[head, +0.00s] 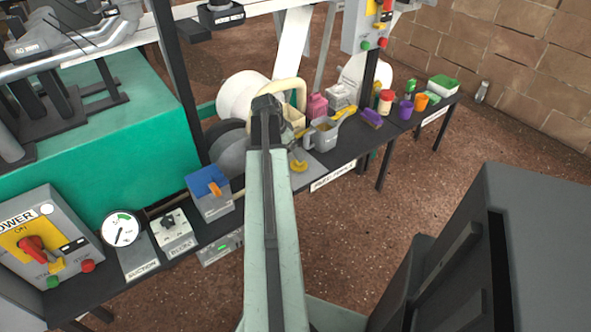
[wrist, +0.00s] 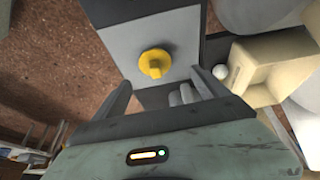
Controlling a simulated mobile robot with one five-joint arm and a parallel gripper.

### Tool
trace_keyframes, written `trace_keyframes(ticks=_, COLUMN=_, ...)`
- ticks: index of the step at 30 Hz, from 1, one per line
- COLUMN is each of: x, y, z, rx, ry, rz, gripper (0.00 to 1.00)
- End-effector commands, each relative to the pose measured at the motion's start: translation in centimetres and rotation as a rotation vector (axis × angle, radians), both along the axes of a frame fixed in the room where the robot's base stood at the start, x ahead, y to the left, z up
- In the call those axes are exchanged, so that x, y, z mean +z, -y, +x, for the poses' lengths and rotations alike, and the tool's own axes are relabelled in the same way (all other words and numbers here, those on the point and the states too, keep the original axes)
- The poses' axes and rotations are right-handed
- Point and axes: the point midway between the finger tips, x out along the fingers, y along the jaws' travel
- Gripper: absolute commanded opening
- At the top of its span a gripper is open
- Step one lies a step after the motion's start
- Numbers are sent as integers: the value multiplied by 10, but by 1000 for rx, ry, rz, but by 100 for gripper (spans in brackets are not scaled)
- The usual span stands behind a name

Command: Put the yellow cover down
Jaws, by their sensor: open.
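The yellow cover (wrist: 154,63) is a small round piece with a raised grip on top. It rests on a light grey square plate (wrist: 122,48) in the wrist view. My gripper (wrist: 160,90) is open, with one finger on each side of the picture below the cover. Nothing is between the fingers, and the cover lies apart from them, beyond the tips. In the head view my arm hides most of the gripper.
A grey jug (head: 321,134), a pink bottle (head: 317,106) and a purple brush-like thing (head: 371,118) stand along the bench (head: 345,153). Brown floor (head: 375,225) lies in front.

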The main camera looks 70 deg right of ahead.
Motion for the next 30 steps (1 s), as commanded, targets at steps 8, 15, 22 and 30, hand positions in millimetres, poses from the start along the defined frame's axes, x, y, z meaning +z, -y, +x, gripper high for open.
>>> trace_keyframes(ticks=8, x=-20, y=11, z=-16, rx=-21, ry=0, rz=1, gripper=84)
trace_keyframes(ticks=15, x=-28, y=16, z=-23, rx=-25, ry=0, rz=1, gripper=84)
trace_keyframes(ticks=22, x=-64, y=21, z=-31, rx=-25, ry=1, rz=2, gripper=84)
trace_keyframes(ticks=30, x=-74, y=28, z=-35, rx=-25, ry=1, rz=2, gripper=84)
